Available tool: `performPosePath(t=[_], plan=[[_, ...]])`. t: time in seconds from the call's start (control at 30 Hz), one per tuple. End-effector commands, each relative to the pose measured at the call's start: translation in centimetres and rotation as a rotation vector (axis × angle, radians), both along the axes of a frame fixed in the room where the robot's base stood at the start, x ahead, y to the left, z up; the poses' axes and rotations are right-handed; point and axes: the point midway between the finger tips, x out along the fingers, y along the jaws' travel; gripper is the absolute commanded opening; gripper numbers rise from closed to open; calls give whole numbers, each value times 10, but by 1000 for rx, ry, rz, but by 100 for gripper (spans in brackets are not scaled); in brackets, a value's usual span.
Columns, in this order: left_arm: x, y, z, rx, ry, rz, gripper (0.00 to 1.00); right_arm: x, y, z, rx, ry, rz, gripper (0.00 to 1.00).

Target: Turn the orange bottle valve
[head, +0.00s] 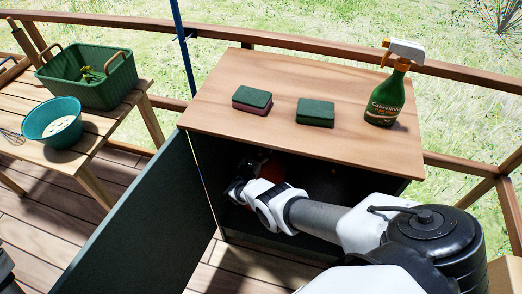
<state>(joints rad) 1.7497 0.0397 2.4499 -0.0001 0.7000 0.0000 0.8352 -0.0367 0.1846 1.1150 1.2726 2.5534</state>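My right arm reaches from the lower right into the open cabinet (390,158). My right gripper (240,184) is inside, near the left part of the opening, in shadow. Whether its fingers are open or shut is not clear. A dark orange-red rounded shape (297,172), perhaps the orange bottle, shows dimly behind my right wrist. Most of it is hidden by the arm and shadow, and I cannot make out its valve or any contact with the gripper. My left gripper is not in view.
The dark green cabinet door (140,215) stands open at left. On the cabinet top are two sponges (252,98) (316,112) and a green spray bottle (386,95). A slatted table (75,145) at left holds a green basket (88,85) and a teal bowl (52,122).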

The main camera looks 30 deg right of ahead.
Motion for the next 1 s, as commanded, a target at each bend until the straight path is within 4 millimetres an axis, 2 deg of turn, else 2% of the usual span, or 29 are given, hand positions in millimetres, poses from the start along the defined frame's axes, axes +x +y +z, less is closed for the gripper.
performPosePath(t=[0.2, 0.23, 0.4, 0.67, 1.0], plan=[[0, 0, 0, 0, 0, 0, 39, 1, -1, 1, 0, 0, 1, 65], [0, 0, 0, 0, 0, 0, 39, 1, -1, 1, 0, 0, 1, 62], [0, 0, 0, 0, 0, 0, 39, 1, -1, 1, 0, 0, 1, 4], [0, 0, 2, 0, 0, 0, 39, 2, -1, 2, -1, 1, 10, 5], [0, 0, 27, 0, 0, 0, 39, 0, -2, 6, 0, 3, 149, 5]])
